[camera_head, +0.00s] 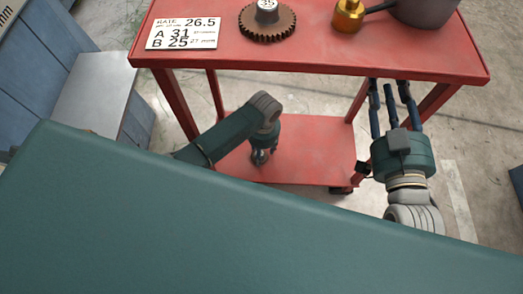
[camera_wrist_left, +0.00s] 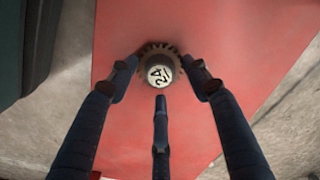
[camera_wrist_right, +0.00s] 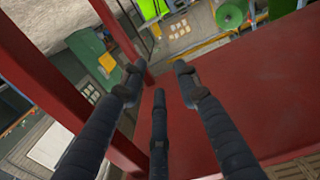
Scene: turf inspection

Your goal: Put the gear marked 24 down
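The gear marked 24 (camera_wrist_left: 159,73) shows in the left wrist view, with its white numbered hub facing the camera and its brown toothed rim partly visible behind. It appears to sit on the red lower shelf (camera_head: 316,158) of the cart. My left gripper (camera_head: 261,157) reaches down over that shelf. In the left wrist view its three fingers (camera_wrist_left: 161,78) are spread around the gear, with gaps to the hub. In the head view the gear is hidden by the gripper. My right gripper (camera_head: 389,86) is open and empty by the cart's front right edge.
The red top shelf (camera_head: 320,52) carries a second brown gear (camera_head: 267,25), a white card (camera_head: 184,34) with numbers, a brass part (camera_head: 348,15) and a dark grey pot (camera_head: 423,8). The right side of the lower shelf is bare. Red posts stand at the cart's corners.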

